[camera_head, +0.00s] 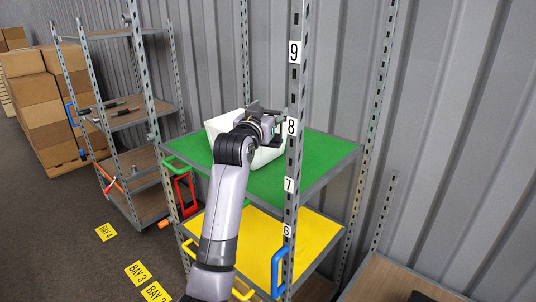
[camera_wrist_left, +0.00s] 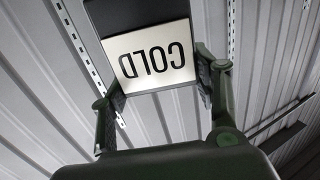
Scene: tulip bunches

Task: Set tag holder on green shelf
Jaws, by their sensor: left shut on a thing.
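The tag holder (camera_wrist_left: 152,55) is a dark block with a white face reading COLD, upside down in the left wrist view. My left gripper (camera_wrist_left: 160,85) is shut on it, one finger on each side. My right gripper is not in view.
The numbered front post (camera_head: 292,180) stands close to my left gripper. A yellow shelf (camera_head: 250,240) lies below the green one, with a blue handle (camera_head: 279,270) at its front. The green shelf's right part is clear. Another rack (camera_head: 125,120) and cardboard boxes (camera_head: 40,105) stand left.

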